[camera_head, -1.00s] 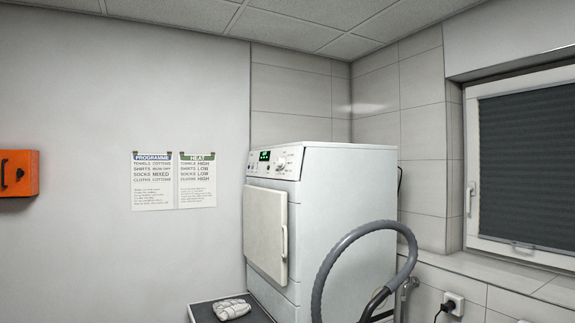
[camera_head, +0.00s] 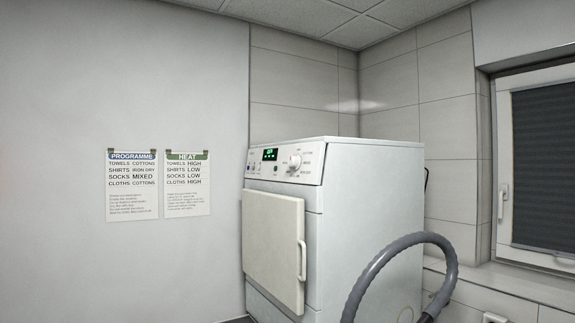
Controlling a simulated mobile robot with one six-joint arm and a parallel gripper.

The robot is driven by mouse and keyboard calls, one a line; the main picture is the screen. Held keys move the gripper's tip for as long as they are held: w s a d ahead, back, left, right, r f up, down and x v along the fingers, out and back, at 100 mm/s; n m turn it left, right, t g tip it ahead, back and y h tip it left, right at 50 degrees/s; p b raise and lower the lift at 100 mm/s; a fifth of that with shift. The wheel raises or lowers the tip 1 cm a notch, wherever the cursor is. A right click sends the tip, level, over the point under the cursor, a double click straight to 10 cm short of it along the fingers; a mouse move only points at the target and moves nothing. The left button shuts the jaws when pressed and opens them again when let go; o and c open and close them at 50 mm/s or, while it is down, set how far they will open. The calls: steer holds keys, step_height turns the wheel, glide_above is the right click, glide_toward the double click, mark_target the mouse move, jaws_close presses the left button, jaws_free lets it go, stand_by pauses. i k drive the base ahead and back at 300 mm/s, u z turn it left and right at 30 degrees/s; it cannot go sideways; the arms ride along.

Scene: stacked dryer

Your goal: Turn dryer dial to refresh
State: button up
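The white dryer (camera_head: 365,225) stands in the corner, with its front turned to the left. Its control panel (camera_head: 285,161) runs along the top of the front. The dial (camera_head: 295,161) is a round knob on the right part of the panel. Small printed labels lie around it, too small to read, and I cannot tell its setting. A small green-lit display (camera_head: 270,154) sits left of the dial. The dryer door (camera_head: 273,250) is shut, with a handle on its right edge. My gripper is not in view.
Two posters headed PROGRAMME (camera_head: 132,185) and HEAT (camera_head: 187,183) hang on the left wall. A grey hose (camera_head: 400,247) arches in front of the dryer's right side. A window with a dark blind (camera_head: 543,165) is at the right. The space before the left wall looks clear.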

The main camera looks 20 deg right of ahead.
mark_target(295, 163)
steer(key=u, duration=0.2)
steer(key=i, duration=0.65)
steer(key=u, duration=0.85)
steer(key=i, duration=0.45)
steer(key=u, duration=0.25)
